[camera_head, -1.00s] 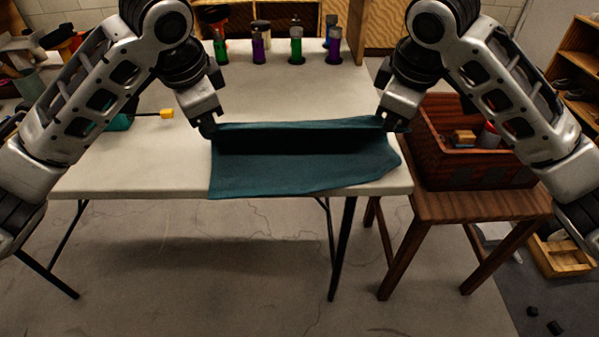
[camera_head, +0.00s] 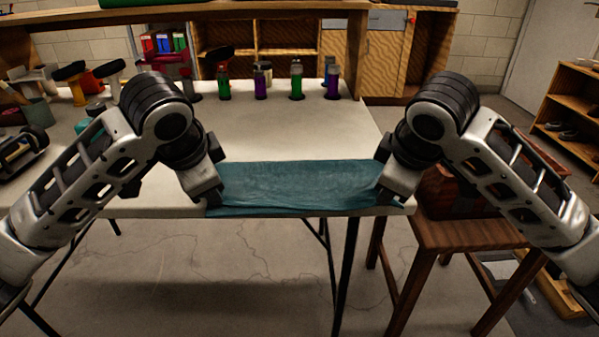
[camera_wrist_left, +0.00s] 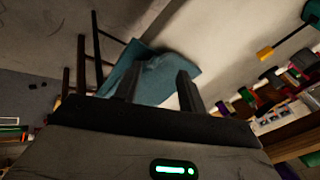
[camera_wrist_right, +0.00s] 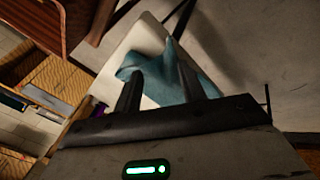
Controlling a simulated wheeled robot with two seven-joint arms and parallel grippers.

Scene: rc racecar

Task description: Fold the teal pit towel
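The teal towel (camera_head: 300,185) lies as a narrow, wide strip along the front edge of the white table, roughly flat, with slight wrinkles. A thin layer shows along its front edge. My left gripper (camera_head: 212,200) is at the towel's left end, and my right gripper (camera_head: 385,196) is at its right end. In the left wrist view, the fingers (camera_wrist_left: 160,70) stand apart with the towel (camera_wrist_left: 157,84) beyond and between them. In the right wrist view, the fingers (camera_wrist_right: 153,56) also stand apart over the towel (camera_wrist_right: 160,85). The fingertips are mostly hidden in the head view.
The white table (camera_head: 290,125) is clear behind the towel, up to several green and purple bottles (camera_head: 296,80) at the back. A wooden stool (camera_head: 450,232) with a reddish box (camera_head: 445,195) stands at the right. Clutter lies on the table's left.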

